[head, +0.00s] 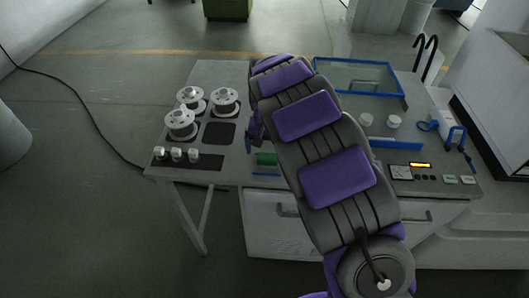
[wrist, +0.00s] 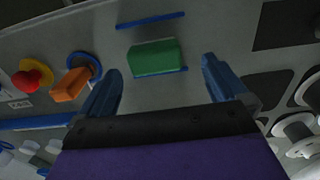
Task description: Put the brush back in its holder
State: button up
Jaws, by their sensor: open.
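No object clearly shows as a brush, and I cannot tell its holder for sure. A green block (wrist: 152,57) lies on the bench between two thin blue strips in the wrist view; its green edge also shows beside my arm in the head view (head: 266,159). An orange handle-like piece (wrist: 70,85) lies left of it, against a round blue-rimmed part (wrist: 85,65). My gripper (wrist: 161,65) is open and empty, its blue fingers either side of the green block in the picture; contact is not visible. In the head view my arm hides the bench middle and most of the gripper.
White spools (head: 181,124) and small white-topped pieces (head: 176,154) stand at the bench's left. A blue-rimmed glass tank (head: 360,76) is at the back. A control panel (head: 420,172) and a blue bracket (head: 457,135) are at right. A red knob (wrist: 33,80) shows at left in the wrist view.

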aim_at(269, 156)
notch_tip(269, 156, up, 6)
jog(key=d+p, duration=0.1)
jog(key=s+d+r+m, duration=0.1)
jog(key=s+d+r, duration=0.7)
jog(key=s+d, duration=0.55)
jog(key=s+d+f+n+g, duration=0.1)
jog(key=s+d, duration=0.1)
jog(key=s, duration=2.4)
jog(key=shift+s+d+g, duration=0.2)
jog(key=shift+d+g, duration=0.1)
jog(key=shift+g, duration=0.1)
